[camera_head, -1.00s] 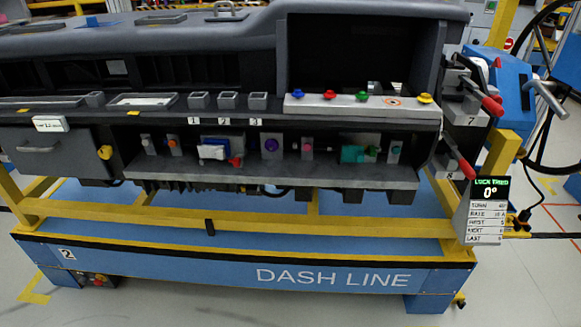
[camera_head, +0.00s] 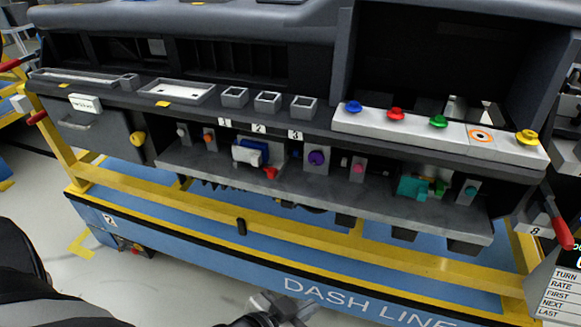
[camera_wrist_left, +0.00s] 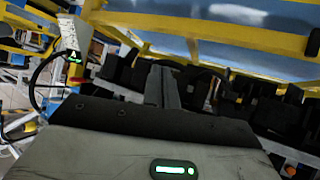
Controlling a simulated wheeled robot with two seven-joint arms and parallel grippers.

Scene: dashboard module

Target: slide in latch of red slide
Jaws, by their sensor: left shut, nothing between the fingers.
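The dashboard module (camera_head: 330,120) fills most of the head view. On its lower shelf, a white and blue block (camera_head: 249,153) has a small red piece (camera_head: 270,173) at its lower right. I cannot tell for sure that this red piece is the red slide's latch. My left gripper (camera_head: 283,303) is at the bottom of the head view, low in front of the blue beam and well apart from the shelf. It is shut and empty. Its fingers also show in the left wrist view (camera_wrist_left: 162,85), pointing towards dark parts beneath yellow and blue framing. My right gripper is out of view.
Blue, red, green and yellow knobs line the upper ledge (camera_head: 375,117). Other small fittings, including a purple knob (camera_head: 317,158), crowd the lower shelf. The yellow rail (camera_head: 300,237) and blue beam (camera_head: 200,253) run across the front. A red-handled lever (camera_head: 560,231) stands at right.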

